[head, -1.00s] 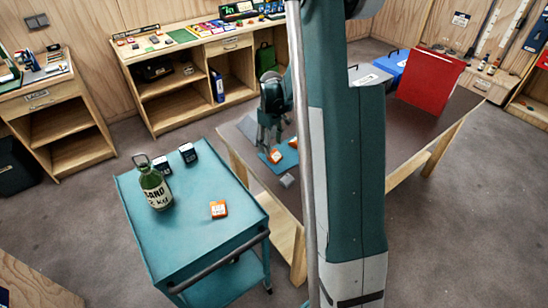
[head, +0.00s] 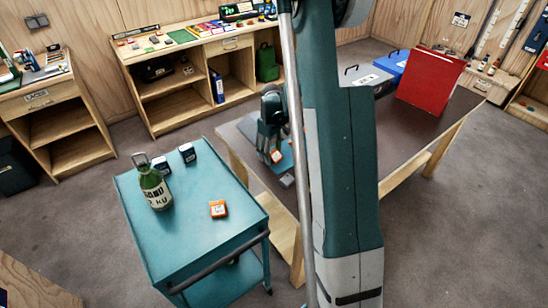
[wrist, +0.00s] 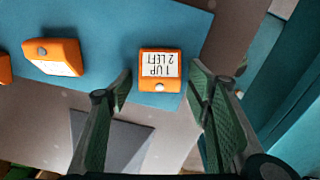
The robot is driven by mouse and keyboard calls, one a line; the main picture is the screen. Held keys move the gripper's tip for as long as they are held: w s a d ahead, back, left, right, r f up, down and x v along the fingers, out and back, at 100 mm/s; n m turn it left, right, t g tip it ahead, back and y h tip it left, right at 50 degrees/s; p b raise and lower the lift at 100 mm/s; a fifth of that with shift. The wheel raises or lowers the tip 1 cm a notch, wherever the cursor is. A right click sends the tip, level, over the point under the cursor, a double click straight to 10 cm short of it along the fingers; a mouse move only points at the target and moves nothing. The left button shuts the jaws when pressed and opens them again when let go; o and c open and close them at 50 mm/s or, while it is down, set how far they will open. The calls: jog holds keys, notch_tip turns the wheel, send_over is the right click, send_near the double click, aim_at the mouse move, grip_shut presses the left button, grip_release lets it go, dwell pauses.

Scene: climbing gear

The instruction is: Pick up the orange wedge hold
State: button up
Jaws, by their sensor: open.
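An orange wedge-like block (wrist: 160,70) with a white label reading "1 UP 2 LEFT" lies on a blue mat (wrist: 110,18) in the wrist view. A second orange block (wrist: 52,57) with a white label lies to its left, and a third (wrist: 4,69) is cut off at the left edge. My gripper (wrist: 160,88) is open and empty, its green fingers on either side of the labelled block's near end in the picture; contact is not visible. In the head view my gripper (head: 268,152) is low over the table, by an orange block (head: 276,156).
A grey piece (head: 287,180) lies near the table edge; it also shows in the wrist view (wrist: 112,142). A teal cart (head: 180,245) at left carries a bottle (head: 155,189), two dark boxes and another orange block (head: 218,209). A red panel (head: 430,80) stands on the table's far end.

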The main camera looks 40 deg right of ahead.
aim_at(272, 152)
dwell(0.4)
jog(key=c, duration=1)
jog(key=shift+r, duration=0.1)
jog(key=shift+r+p, duration=0.65)
jog(key=shift+r, duration=4.3)
